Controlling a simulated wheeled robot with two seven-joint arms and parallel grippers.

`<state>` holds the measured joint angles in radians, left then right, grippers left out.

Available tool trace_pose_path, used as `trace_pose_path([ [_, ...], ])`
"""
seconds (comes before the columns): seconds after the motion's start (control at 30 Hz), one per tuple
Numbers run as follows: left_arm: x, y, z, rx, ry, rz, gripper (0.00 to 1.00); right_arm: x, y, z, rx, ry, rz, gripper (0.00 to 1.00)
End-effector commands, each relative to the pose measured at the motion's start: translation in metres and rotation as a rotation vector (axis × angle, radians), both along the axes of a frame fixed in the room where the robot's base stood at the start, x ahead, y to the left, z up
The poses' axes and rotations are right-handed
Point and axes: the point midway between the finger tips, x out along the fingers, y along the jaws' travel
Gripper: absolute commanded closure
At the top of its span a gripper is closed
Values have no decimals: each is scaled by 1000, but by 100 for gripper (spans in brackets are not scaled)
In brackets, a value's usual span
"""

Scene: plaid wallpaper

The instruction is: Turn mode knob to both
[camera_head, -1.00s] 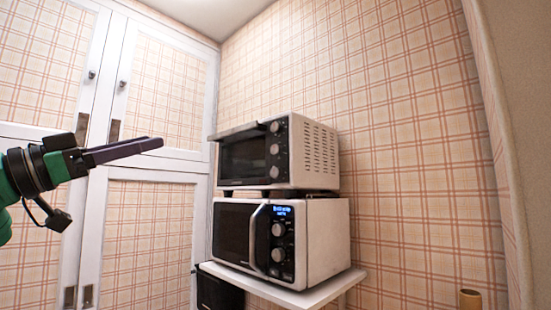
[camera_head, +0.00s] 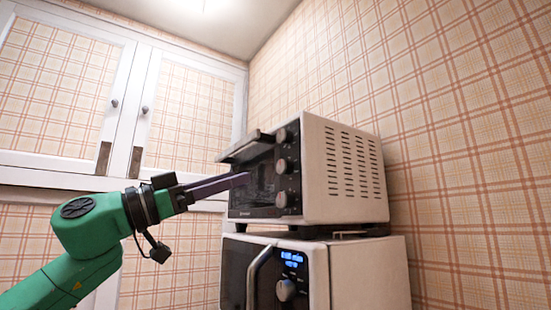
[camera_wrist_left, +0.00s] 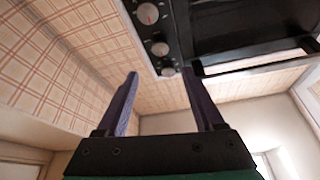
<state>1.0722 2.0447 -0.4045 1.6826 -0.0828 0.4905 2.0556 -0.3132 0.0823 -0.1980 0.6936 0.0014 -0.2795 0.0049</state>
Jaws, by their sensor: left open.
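A white toaster oven (camera_head: 345,175) with a dark glass front stands on top of a microwave. Its black control strip carries three round knobs in a column: top knob (camera_head: 282,135), middle knob (camera_head: 283,166) and bottom knob (camera_head: 282,200). I cannot read which is the mode knob. The wrist view shows the same three knobs turned, the largest-looking one (camera_wrist_left: 147,13) having a red mark. My left gripper (camera_head: 246,179) is in front of the oven, left of the knobs. In the left wrist view its two fingers (camera_wrist_left: 160,76) are apart and empty, and no knob is gripped.
The microwave (camera_head: 365,272) below has a lit blue display, a knob and a curved door handle (camera_head: 257,278). The toaster oven's door handle (camera_head: 250,146) sticks out near my left gripper. White cabinets (camera_head: 120,100) stand behind on the left. Plaid wall fills the right.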

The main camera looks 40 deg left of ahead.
Motion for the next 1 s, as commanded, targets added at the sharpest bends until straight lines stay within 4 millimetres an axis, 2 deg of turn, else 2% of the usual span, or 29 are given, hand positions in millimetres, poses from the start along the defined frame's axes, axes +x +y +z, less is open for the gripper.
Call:
trace_pose_path([
  [0.03,10,-4,9,-1,5,-4,31,-13,-3,8,-2,5,6,50],
  [0.07,16,-7,13,-1,4,-5,31,-16,-3,12,-1,3,9,50],
  [0.2,50,-19,31,-1,6,-5,31,-13,-3,44,-1,-1,8,50],
  [0.33,73,-29,40,-2,5,-4,31,-14,-3,66,-1,0,7,50],
  [0.47,84,-33,40,-2,3,-2,31,-14,-3,73,-1,0,7,50],
  [0.7,85,-33,37,0,0,1,31,-14,-3,71,-1,1,7,50],
  [0.73,85,-33,37,0,0,1,35,-13,-3,71,-1,1,7,50],
  [0.87,85,-33,37,0,0,0,84,-14,-3,71,-1,1,7,50],
  [0.9,85,-33,37,0,0,0,100,-14,-3,71,-1,1,7,50],
  [1.0,85,-33,37,0,0,0,100,-13,-3,71,-1,1,7,50],
])
